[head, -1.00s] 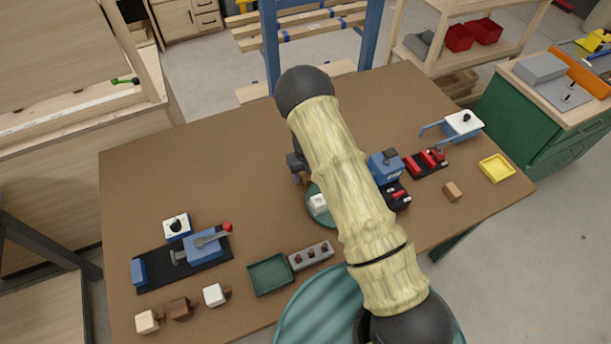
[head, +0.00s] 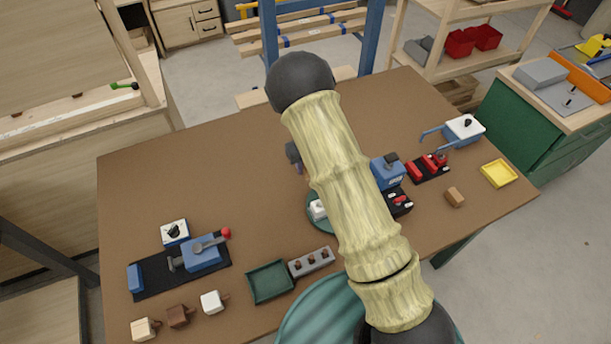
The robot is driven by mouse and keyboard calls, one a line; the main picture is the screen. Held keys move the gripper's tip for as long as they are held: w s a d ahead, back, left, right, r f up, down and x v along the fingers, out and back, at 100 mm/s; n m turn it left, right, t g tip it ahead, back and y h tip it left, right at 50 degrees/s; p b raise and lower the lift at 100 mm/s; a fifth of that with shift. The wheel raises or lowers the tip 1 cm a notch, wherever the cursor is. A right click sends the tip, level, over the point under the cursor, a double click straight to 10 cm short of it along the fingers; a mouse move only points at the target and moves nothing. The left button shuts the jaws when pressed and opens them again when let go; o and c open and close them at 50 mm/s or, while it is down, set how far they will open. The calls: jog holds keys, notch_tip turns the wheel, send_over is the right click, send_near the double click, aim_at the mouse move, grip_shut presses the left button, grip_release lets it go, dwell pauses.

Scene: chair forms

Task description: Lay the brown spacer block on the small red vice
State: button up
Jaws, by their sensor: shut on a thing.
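The small red vice (head: 428,167), with red parts on a black base, stands at the right of the table. A light brown block (head: 455,197) lies on the bare table just in front of it; I cannot tell whether it is the spacer block. My gripper (head: 297,168) shows only as a dark sliver left of my arm, over the middle of the table and well left of the vice. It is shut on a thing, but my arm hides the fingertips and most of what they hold.
A blue machine (head: 388,172) stands left of the vice, a blue-handled white-topped device (head: 463,129) behind it. A yellow tray (head: 498,173) is at the right edge. A green tray (head: 270,282) and grey holder (head: 312,261) are in front. The table's back left is clear.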

jog(key=shift+r, duration=1.5)
